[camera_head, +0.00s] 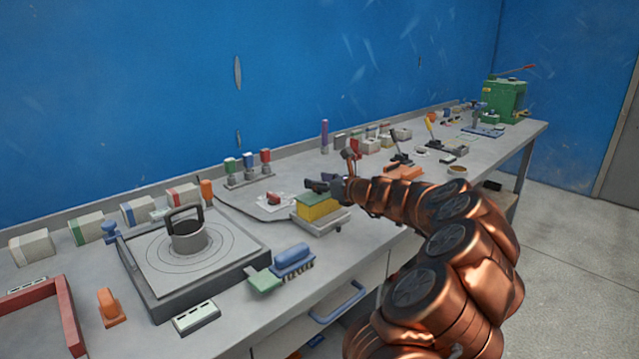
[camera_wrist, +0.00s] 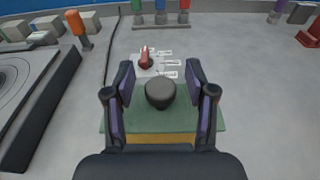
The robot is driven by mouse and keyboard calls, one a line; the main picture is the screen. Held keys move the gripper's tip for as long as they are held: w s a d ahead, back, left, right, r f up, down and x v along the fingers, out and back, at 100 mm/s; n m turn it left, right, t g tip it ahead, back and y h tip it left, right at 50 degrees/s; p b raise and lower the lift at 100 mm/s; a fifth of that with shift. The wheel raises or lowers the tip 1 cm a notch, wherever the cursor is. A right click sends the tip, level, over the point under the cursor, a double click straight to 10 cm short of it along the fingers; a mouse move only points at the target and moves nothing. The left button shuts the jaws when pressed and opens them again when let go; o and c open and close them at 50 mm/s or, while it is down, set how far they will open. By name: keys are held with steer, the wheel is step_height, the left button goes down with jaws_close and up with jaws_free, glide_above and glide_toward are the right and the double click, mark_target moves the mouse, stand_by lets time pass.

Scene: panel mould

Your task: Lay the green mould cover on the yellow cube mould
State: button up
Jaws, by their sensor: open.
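The green mould cover (camera_wrist: 208,122) is a flat plate with a dark round knob (camera_wrist: 160,93) on top. It lies on the yellow cube mould (camera_head: 316,212), whose yellow side (camera_wrist: 160,139) shows below the cover's near edge. In the head view the green cover (camera_head: 316,198) sits on top of the yellow block. My gripper (camera_wrist: 160,88) is open, with one finger on each side of the knob and gaps between them and it. In the head view my gripper (camera_head: 322,185) is just above the cover and partly hides it.
The mould stands on a pale tray (camera_head: 338,222) on the grey bench. A small plate with a red item (camera_wrist: 146,62) and metal clips lies behind it. Left is a dark-framed flow table (camera_head: 160,297) with a handled ring; a blue brush (camera_head: 292,260) lies in front.

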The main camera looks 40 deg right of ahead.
steer(key=shift+r, duration=0.4)
steer(key=s+r, duration=0.2)
steer(key=s, duration=0.9)
steer(key=shift+s+a, duration=0.15)
steer(key=shift+s, duration=0.25)
